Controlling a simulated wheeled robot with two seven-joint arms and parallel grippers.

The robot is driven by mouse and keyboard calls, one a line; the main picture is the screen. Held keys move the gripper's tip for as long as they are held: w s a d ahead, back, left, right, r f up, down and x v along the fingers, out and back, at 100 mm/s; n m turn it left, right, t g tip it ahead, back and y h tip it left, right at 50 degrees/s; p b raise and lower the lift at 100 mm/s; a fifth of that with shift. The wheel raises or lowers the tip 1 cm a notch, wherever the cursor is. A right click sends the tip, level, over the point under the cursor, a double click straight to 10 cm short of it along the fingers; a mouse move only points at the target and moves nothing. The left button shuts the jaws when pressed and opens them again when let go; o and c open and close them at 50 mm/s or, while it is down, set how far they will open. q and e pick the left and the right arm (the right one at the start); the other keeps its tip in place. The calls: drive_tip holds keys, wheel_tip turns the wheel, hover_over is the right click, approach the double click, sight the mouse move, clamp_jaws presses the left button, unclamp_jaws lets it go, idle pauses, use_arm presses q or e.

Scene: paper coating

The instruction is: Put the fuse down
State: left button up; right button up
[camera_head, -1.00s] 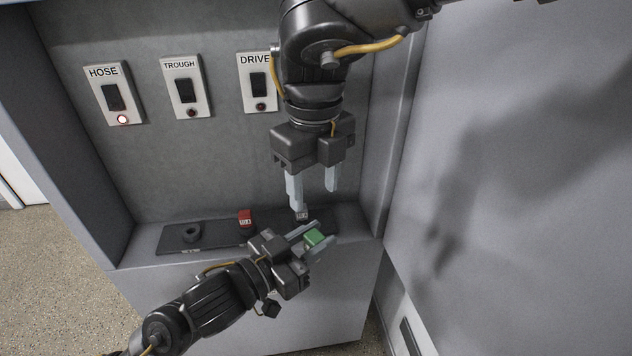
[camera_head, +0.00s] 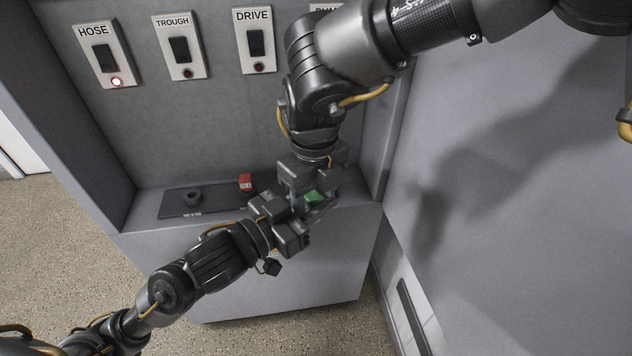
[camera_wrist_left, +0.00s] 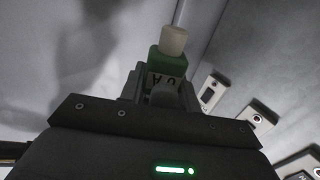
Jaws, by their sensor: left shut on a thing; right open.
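A green fuse (camera_head: 315,197) is held in my left gripper (camera_head: 305,206), which is shut on it above the front of the ledge. In the left wrist view the green fuse (camera_wrist_left: 172,62) stands out beyond the fingers, with dark lettering on its pale face and a pale round end on top. My right gripper (camera_head: 302,182) has come down from above, very close to the green fuse and the left gripper. It is open, but its fingertips are mostly hidden, so I cannot tell whether they touch the fuse.
A red block (camera_head: 245,182) and a black ring (camera_head: 192,197) are on the dark mat (camera_head: 172,209) on the ledge. Switches marked HOSE (camera_head: 103,54), TROUGH (camera_head: 180,48) and DRIVE (camera_head: 255,42) are on the back wall; the HOSE lamp is lit. A side wall stands close on the right.

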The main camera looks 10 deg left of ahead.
drive_tip(key=shift+f, duration=0.15)
drive_tip(key=shift+c, duration=0.3)
drive_tip(key=c, duration=0.9)
use_arm(q)
drive_tip(key=o, duration=1.1)
drive_tip(key=shift+c, duration=0.2)
use_arm(e)
drive_tip(key=shift+c, duration=0.6)
use_arm(q)
drive_tip(key=shift+f, duration=0.1)
